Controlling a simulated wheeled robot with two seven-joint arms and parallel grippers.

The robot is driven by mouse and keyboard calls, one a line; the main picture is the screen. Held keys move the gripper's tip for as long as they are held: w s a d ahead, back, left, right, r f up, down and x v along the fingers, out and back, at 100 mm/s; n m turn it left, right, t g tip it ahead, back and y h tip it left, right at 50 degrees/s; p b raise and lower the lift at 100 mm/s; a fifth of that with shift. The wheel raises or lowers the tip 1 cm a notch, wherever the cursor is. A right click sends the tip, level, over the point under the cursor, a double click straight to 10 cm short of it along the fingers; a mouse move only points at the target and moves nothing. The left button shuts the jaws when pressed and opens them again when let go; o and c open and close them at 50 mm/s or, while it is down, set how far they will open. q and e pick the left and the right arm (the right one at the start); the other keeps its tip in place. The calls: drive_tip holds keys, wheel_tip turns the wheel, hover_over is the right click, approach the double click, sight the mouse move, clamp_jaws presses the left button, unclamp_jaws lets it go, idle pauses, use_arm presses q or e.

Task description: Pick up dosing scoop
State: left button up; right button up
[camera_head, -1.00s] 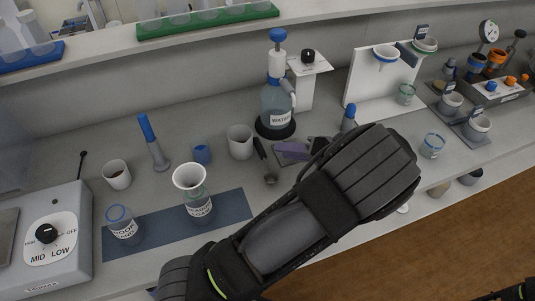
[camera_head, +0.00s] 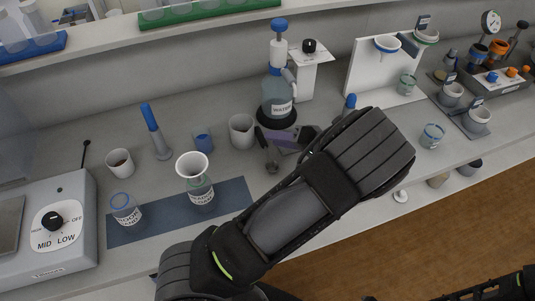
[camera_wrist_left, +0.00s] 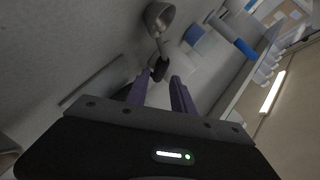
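In the left wrist view the scoop's bowl (camera_wrist_left: 158,17) is at the top. Its black handle end shows between the tips of the two purple fingers (camera_wrist_left: 160,76). The fingers are apart, and I see no grip on the handle.
The water bottle (camera_head: 278,98) stands close behind the gripper, and the white cup (camera_head: 242,131) is just left of it. A funnel sits on a labelled jar (camera_head: 200,193) on the blue mat (camera_head: 234,194). A blue-handled tool (camera_head: 154,130) stands farther left.

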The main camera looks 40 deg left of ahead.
use_arm(q)
drive_tip(key=p+x, duration=0.1)
drive_tip(key=x, duration=0.3)
idle(0.5)
clamp_jaws()
